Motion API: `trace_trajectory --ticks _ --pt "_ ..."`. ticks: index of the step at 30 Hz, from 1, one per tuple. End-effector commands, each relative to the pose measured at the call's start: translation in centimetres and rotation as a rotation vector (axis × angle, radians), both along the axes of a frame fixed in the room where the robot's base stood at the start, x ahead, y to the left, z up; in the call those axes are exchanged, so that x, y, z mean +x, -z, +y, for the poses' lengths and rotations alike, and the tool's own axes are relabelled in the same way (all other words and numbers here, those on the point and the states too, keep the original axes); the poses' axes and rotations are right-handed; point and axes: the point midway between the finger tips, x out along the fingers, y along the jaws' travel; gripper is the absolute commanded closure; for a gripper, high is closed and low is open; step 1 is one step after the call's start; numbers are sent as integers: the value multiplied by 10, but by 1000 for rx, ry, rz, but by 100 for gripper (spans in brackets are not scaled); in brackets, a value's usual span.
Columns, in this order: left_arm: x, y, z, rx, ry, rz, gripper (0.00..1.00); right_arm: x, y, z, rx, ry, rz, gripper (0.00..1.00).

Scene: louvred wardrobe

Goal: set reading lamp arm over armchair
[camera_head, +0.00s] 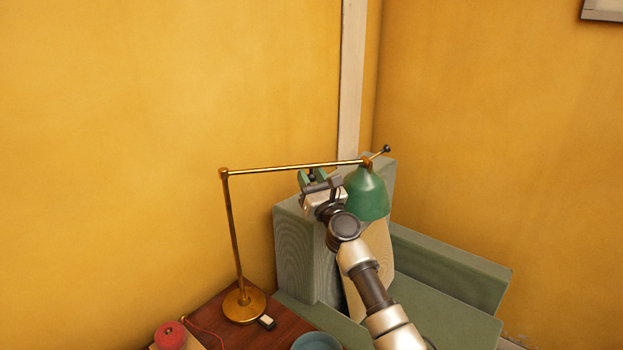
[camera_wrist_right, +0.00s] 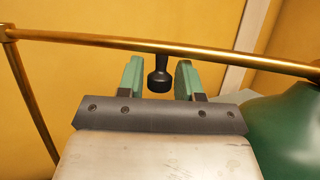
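The brass reading lamp stands on a round base (camera_head: 243,304), with an upright pole (camera_head: 233,230) and a level arm (camera_head: 280,167) reaching right. The arm also crosses the right wrist view (camera_wrist_right: 200,50). A green shade (camera_head: 367,194) hangs at its right end and overlaps the green armchair (camera_head: 292,250) in the picture. My right gripper (camera_head: 312,176) is just below the arm. Its green-tipped fingers (camera_wrist_right: 160,80) are apart, with a black knob (camera_wrist_right: 159,80) hanging from the arm between them; no contact is clear. My left gripper is out of view.
The wooden side table (camera_head: 210,312) holds a red spool-like item (camera_head: 170,336), a small pale item (camera_head: 267,322) and a blue bowl (camera_head: 316,342). A beige cloth (camera_head: 378,250) hangs over the chair. Yellow walls close off the back and right.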

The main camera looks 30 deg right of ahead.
Motion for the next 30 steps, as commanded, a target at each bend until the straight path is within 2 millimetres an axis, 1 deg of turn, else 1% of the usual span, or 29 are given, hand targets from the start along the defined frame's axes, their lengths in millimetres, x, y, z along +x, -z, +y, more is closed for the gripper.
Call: trace_trajectory --ticks 5,8,15,18,21,25,30 --pt "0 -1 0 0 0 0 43 -4 3 1 0 -1 3 65" --pt "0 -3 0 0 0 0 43 -15 8 2 -1 -1 4 65" --pt "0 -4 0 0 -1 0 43 -60 27 6 -1 -1 4 65" --pt "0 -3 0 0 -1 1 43 -76 34 8 0 0 3 65" --pt "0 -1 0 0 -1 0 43 -88 39 9 1 0 2 65" --pt "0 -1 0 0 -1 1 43 -97 42 10 1 1 0 65" --pt "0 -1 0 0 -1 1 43 -99 42 10 0 1 0 65"
